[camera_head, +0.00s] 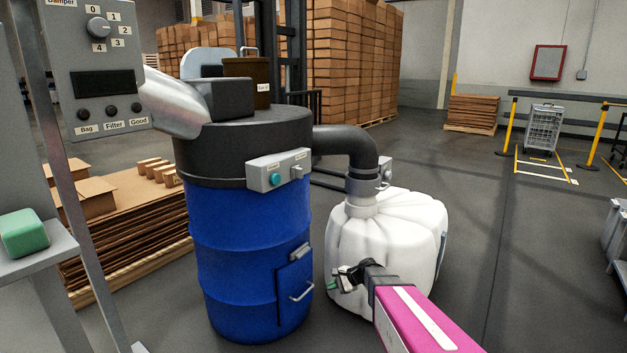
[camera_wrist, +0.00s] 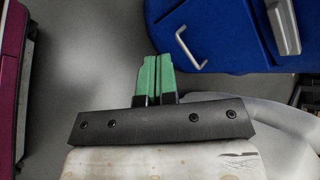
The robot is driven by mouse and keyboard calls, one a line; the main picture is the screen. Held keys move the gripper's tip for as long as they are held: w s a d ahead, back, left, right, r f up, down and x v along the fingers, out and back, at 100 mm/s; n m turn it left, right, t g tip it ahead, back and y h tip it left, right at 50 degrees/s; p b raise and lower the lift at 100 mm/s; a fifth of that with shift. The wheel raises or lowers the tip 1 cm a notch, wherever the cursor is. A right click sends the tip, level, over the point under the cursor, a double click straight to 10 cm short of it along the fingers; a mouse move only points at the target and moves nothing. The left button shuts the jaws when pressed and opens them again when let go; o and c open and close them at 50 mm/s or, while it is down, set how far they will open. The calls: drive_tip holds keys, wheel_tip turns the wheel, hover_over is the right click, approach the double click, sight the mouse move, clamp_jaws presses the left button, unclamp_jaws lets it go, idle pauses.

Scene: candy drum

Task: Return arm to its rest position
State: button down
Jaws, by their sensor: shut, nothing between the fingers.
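My arm (camera_head: 418,322) is pink with a white stripe and reaches in from the bottom right of the head view. My gripper (camera_head: 333,286) is at its far end, in front of the white bag and right of the blue drum (camera_head: 232,243). In the wrist view the two green fingertips (camera_wrist: 154,72) are together, with nothing between them. They point toward the drum's lower door handle (camera_wrist: 190,50), with a gap of floor between.
The white bag (camera_head: 395,232) stands close behind my arm, joined to the drum by a black elbow pipe (camera_head: 345,140). A control panel (camera_head: 100,75) and a shelf with a green block (camera_head: 24,233) are at left. Open floor lies to the right.

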drive_tip(key=s+d+r+n+g+h, duration=0.1)
drive_tip(key=s+d+r+n+h, duration=0.3)
drive_tip(key=s, duration=0.5)
drive_tip(key=s+d+r+n+g+h, duration=0.1)
drive_tip(key=s+d+r+n+h, duration=0.3)
drive_tip(key=s, duration=0.5)
drive_tip(key=d+n+h, duration=0.2)
drive_tip(key=d+n, duration=0.1)
drive_tip(key=shift+s+d, duration=0.25)
drive_tip(key=shift+s, duration=0.1)
drive_tip(key=shift+f, duration=0.1)
